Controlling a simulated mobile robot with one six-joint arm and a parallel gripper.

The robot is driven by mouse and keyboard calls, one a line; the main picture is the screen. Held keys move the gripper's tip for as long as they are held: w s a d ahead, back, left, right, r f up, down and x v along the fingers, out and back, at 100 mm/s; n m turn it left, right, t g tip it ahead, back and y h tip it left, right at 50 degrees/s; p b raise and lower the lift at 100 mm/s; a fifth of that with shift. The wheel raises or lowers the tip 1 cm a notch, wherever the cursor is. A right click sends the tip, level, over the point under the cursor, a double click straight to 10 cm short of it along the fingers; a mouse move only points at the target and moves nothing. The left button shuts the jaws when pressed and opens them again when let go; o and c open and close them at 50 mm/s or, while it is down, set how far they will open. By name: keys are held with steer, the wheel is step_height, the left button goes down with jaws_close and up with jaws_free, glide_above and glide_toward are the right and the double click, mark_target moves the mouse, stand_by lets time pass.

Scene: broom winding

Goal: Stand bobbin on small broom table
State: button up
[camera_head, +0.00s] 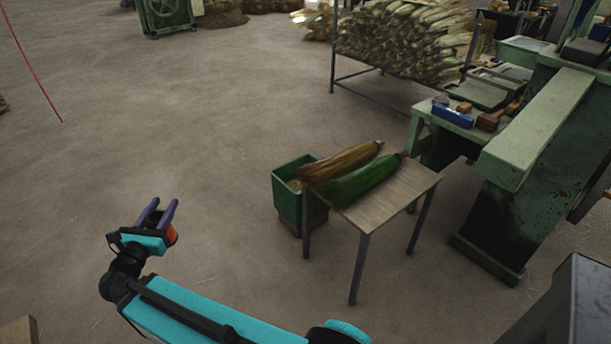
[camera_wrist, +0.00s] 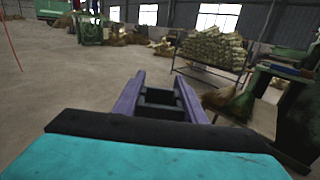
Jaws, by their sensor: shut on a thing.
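My gripper (camera_head: 157,213) is at the lower left in the head view, well left of the small table and over open floor. Its two purple fingers (camera_wrist: 160,100) point up and away in the wrist view. A small orange-red thing, which I take for the bobbin (camera_head: 172,234), shows at the gripper's right side; most of it is hidden, and its tilt cannot be told. The small broom table (camera_head: 395,205) has a bare wooden top at its front and right. A brown broom bundle (camera_head: 340,163) and a green one (camera_head: 362,181) lie along its back left edge.
A green bin (camera_head: 290,200) stands on the floor against the table's left side. A green machine bench (camera_head: 545,125) with small tools stands to the right. A rack of broom stalks (camera_head: 405,38) is behind. The floor between my gripper and the bin is clear.

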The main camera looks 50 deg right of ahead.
steer(key=s+d+f+m+g+h+b, duration=0.1)
steer(key=s+d+f+m+g+b, duration=0.3)
steer(key=d, duration=0.8)
steer(key=s+d+f+n+g+h, duration=0.1)
steer(key=s+d+f, duration=0.1)
steer(key=s+d, duration=0.65)
steer(key=s+d+f+m+g+b, duration=0.2)
steer(key=s+d+f, duration=0.1)
steer(key=d, duration=1.1)
steer(key=s+d+f+m+g+b, duration=0.1)
steer(key=s+d+f+g+b, duration=0.1)
steer(key=s+d, duration=0.4)
steer(key=s+d+f+m+g+b, duration=0.1)
steer(key=s+d+f, duration=0.3)
steer(key=s, duration=1.1)
steer(key=s+d+f+m+g+b, duration=0.2)
steer(key=s+d+g, duration=0.1)
steer(key=s+d, duration=0.7)
steer(key=shift+s+f+g+b, duration=0.4)
steer(key=shift+w+d, duration=0.1)
steer(key=shift+d, duration=0.05)
steer(key=w+d, duration=0.3)
steer(key=d, duration=0.4)
steer(key=w+d+f, duration=0.1)
steer(key=w+d, duration=0.3)
steer(key=d, duration=0.3)
steer(key=shift+w+f, duration=0.25)
steer(key=shift+w, duration=0.05)
